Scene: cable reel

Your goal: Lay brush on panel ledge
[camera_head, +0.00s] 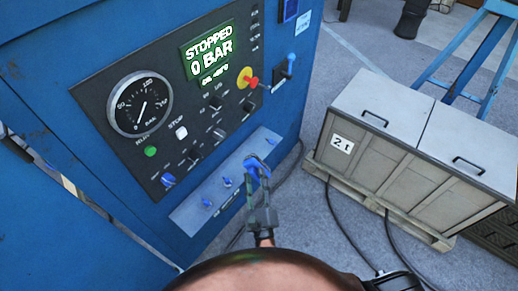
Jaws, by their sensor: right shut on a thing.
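My right gripper (255,172) reaches up from the bottom middle in front of the blue machine. It is shut on a small blue object (262,164) at its fingertips, in front of or against the right end of the pale ledge strip (190,216). I cannot tell whether this object is the brush; no bristles show clearly, and I cannot tell whether it touches the strip. The strip runs along the lower part of the dark control panel (110,82) and carries small blue knobs (206,202). My left gripper is not in view.
The panel has a round gauge (141,104), a display reading STOPPED 0 BAR (209,50) and a red knob (251,82). Grey crates (380,135) stand on a wooden pallet (375,203) at the right. Dark cables (345,235) lie on the floor before them.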

